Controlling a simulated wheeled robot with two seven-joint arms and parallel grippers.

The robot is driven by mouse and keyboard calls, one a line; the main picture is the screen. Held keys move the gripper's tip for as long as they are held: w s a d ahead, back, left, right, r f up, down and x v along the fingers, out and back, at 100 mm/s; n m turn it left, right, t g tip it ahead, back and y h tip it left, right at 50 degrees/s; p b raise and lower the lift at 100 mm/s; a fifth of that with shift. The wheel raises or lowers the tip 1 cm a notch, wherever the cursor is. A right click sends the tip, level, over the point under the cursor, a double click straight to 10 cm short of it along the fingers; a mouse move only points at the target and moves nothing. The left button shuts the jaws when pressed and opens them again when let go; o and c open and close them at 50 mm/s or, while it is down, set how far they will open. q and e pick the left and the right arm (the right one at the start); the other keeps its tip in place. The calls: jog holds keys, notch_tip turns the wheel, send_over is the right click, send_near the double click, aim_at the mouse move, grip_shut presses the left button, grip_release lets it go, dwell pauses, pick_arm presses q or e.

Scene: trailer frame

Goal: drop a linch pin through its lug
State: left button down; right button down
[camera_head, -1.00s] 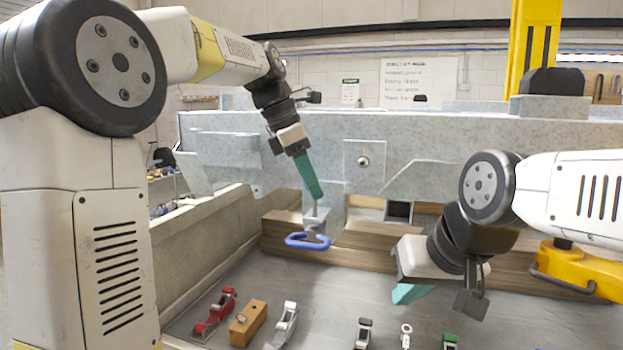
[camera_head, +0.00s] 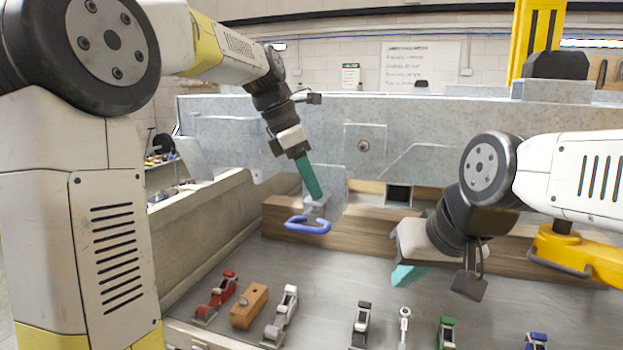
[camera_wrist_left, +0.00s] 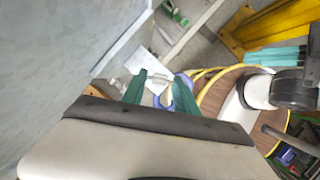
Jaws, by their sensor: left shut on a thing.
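My left gripper (camera_head: 314,192) has teal fingers pointing down in front of the grey steel frame (camera_head: 230,112). It is shut on the linch pin, whose blue ring (camera_head: 307,226) hangs just below the fingertips. The ring also shows between the green fingers (camera_wrist_left: 160,92) in the left wrist view. A grey plate, seemingly the lug (camera_head: 334,183), stands right behind the fingers. I cannot tell whether the pin touches or enters it; the fingers hide the pin's shank. My right gripper (camera_head: 408,276) is lower right, teal tips down, away from the pin; its opening is unclear.
A wooden beam (camera_head: 390,232) lies below the frame. A row of small clamp-like parts, including a red one (camera_head: 216,297) and a green one (camera_head: 446,333), and a wooden block (camera_head: 249,306) sit on the grey tray. A yellow part (camera_head: 575,255) is at right.

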pick_arm(q)
jog(key=shift+f, duration=0.1)
jog(key=c, duration=0.9)
grip_release()
jog(key=shift+o, duration=0.2)
jog(key=v, duration=0.7)
jog(key=shift+r, duration=0.35)
jog(key=shift+a, duration=0.2)
